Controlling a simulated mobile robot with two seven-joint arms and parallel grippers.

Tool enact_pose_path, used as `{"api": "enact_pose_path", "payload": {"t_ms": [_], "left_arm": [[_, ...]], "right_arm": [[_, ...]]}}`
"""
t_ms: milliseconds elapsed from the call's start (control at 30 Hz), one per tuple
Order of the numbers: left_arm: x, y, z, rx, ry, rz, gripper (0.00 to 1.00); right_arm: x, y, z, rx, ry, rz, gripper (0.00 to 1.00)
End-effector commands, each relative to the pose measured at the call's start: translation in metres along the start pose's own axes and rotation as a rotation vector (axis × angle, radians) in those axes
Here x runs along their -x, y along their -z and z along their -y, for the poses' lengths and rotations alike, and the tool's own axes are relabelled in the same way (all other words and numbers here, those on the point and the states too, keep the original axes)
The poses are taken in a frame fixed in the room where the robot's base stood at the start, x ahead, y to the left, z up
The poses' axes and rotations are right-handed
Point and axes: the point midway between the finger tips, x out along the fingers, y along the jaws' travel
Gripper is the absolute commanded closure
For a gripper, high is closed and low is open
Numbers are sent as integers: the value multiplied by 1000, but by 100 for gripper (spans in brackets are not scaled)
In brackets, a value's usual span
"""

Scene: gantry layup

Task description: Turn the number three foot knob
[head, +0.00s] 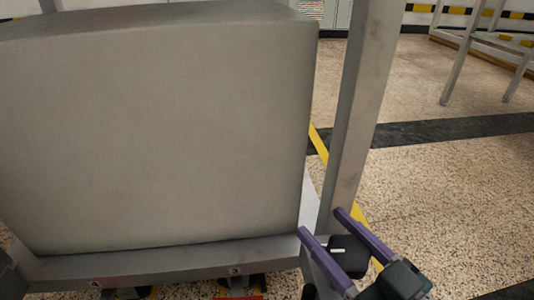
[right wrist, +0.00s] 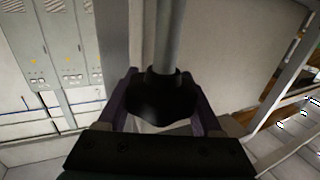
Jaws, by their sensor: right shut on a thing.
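My right gripper (head: 322,222), with purple fingers, is low beside the frame's right front corner. In the right wrist view its fingers (right wrist: 163,98) are shut on a black knob (right wrist: 163,93) with a grey rod running up from it. In the head view a dark knob with a white mark (head: 350,254) shows between the fingers; I cannot read a number on it. My left gripper is not in view.
A large grey block (head: 160,130) fills the left of the head view, above the lower beam (head: 160,265). A grey upright post (head: 362,110) stands close behind my right gripper. Speckled floor (head: 460,210) is clear to the right; another metal frame (head: 460,65) stands farther back.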

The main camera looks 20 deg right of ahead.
Motion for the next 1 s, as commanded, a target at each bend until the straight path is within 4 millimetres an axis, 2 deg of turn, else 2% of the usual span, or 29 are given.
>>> {"api": "enact_pose_path", "payload": {"t_ms": [300,333,600,867,1000], "left_arm": [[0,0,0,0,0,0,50],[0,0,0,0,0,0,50],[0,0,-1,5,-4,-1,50],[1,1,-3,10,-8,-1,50],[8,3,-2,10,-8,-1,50]], "right_arm": [[0,0,0,-1,-1,-1,88],[0,0,0,-1,-1,-1,32],[0,0,0,0,-1,-1,3],[2,0,0,0,0,0,3],[18,2,0,0,0,3,3]]}}
